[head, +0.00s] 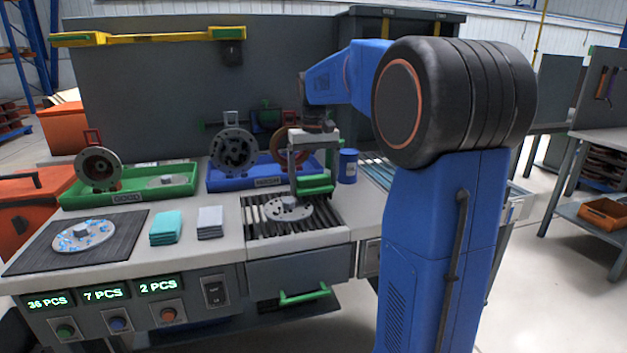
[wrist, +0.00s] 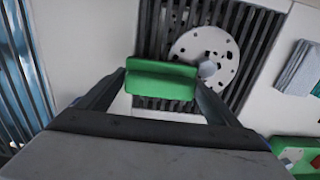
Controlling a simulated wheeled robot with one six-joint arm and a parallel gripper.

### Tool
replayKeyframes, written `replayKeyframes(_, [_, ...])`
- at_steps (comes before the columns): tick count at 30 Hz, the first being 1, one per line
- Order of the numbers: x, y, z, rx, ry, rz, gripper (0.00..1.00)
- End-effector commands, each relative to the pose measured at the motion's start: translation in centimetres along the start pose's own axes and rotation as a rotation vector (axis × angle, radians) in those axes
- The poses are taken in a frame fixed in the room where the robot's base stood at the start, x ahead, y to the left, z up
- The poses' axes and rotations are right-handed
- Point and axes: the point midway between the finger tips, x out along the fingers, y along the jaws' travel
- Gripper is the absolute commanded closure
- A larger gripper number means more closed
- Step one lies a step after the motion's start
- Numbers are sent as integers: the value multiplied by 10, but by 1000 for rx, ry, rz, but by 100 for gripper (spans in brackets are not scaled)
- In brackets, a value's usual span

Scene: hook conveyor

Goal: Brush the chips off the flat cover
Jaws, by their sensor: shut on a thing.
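My gripper (head: 313,178) is shut on a green block-shaped brush (head: 315,185), which also shows between the fingers in the wrist view (wrist: 162,80). Its bristles are hidden. A pale round flat cover (head: 287,209) with holes and a raised hub lies on the slatted grate (head: 258,228). In the wrist view the cover (wrist: 190,45) lies just beyond the brush. The brush is above the grate at the cover's back right; I cannot tell if they touch. Small dark spots show on the cover; I cannot tell chips from holes.
A disc (head: 68,238) with blue patches lies on a dark mat (head: 40,262). Teal (head: 166,227) and grey (head: 210,222) cloths lie left of the grate. Green (head: 128,187) and blue (head: 220,178) trays with round parts and a blue can (head: 348,166) stand behind.

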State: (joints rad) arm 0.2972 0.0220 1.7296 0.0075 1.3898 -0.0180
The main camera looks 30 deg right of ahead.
Motion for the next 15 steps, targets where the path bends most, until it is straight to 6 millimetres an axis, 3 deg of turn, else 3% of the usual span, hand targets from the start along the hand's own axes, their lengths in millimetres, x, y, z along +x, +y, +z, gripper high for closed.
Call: replayKeyframes(15, [4, 0, 0, 0, 0, 0, 32])
